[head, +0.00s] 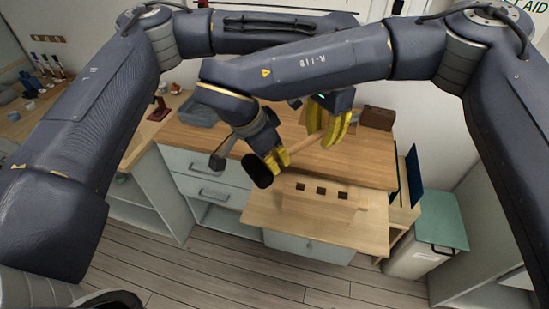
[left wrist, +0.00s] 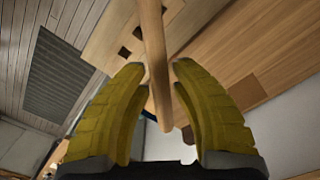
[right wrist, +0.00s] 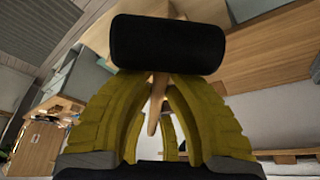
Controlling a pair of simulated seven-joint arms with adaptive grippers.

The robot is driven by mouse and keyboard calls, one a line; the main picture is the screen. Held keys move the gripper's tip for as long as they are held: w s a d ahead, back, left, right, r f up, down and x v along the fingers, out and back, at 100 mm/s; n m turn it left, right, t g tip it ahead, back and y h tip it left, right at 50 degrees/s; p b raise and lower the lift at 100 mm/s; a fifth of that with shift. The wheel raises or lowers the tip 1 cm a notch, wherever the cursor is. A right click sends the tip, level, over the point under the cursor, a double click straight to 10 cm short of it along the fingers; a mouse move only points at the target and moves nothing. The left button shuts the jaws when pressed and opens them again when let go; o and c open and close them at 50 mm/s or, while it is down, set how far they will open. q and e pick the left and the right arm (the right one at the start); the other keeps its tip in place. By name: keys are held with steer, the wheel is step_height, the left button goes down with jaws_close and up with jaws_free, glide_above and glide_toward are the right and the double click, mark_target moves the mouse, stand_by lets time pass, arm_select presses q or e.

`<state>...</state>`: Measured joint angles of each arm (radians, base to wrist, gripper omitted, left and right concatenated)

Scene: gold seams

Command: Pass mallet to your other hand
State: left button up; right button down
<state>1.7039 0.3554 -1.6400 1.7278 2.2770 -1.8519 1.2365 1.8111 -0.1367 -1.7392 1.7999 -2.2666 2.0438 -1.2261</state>
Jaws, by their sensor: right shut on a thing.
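The mallet has a black head (head: 257,171) and a light wooden handle (head: 306,147). It is held in the air above the wooden workbench. My right gripper (head: 277,160) is shut on the handle close to the head; the head (right wrist: 168,43) lies across the fingertips in the right wrist view. My left gripper (head: 330,128) is open, with its yellow fingers near the free end of the handle. In the left wrist view, the handle (left wrist: 156,70) runs between the left fingertips (left wrist: 157,68), with a gap on both sides.
A wooden board with three square holes (head: 318,190) stands on the pulled-out lower worktop (head: 262,216). A grey-blue tray (head: 198,112) is at the back left. A brown box (head: 378,118) is at the back right. A green-lidded bin (head: 440,222) stands right of the bench.

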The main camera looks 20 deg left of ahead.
arm_select(q)
steer(key=shift+o, duration=1.4)
steer(key=shift+r, duration=0.1)
